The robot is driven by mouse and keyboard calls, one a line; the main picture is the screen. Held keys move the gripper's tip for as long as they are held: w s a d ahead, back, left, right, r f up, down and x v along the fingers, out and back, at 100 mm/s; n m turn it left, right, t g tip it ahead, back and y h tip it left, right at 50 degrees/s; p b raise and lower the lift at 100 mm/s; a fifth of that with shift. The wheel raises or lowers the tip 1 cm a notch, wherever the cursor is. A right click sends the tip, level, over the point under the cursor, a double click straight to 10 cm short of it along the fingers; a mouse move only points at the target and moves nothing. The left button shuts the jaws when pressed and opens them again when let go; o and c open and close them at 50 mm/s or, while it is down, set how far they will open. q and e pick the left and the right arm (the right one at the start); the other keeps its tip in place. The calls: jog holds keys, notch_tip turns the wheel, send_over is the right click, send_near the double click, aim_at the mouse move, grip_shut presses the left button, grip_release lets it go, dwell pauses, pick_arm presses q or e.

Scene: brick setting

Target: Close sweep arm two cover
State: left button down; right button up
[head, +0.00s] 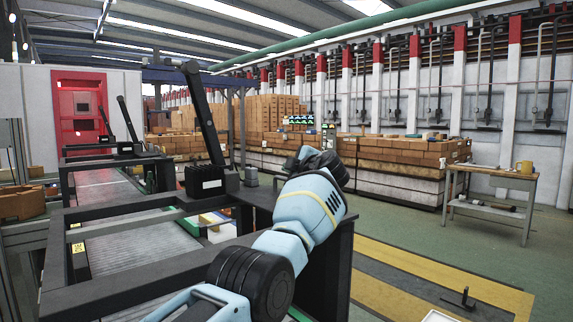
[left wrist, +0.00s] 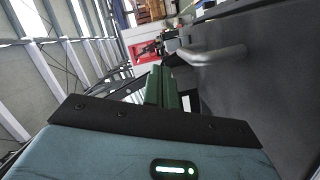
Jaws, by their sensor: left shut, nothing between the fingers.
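A dark panel (left wrist: 270,80) with a light grey bar handle (left wrist: 215,56) fills the right of the left wrist view. It may be the sweep arm cover; I see no label. My left gripper's green fingers (left wrist: 160,88) are shut and empty, beside the handle's near end; I cannot tell whether they touch it. In the head view my light blue left arm reaches over the dark machine frame, and its fingers are hidden. A raised black sweep arm (head: 203,112) stands on a black base (head: 205,180). Another sweep arm (head: 127,118) stands farther back. My right gripper is out of view.
The dark machine frame (head: 120,283) with a grey roller bed (head: 140,250) lies at left. Brick stacks (head: 400,152) line the back. Green floor (head: 400,225) is open between machine and table.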

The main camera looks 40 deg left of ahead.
pick_arm(q)
jog(key=shift+b+v, duration=0.6)
jog(key=shift+v, duration=2.95)
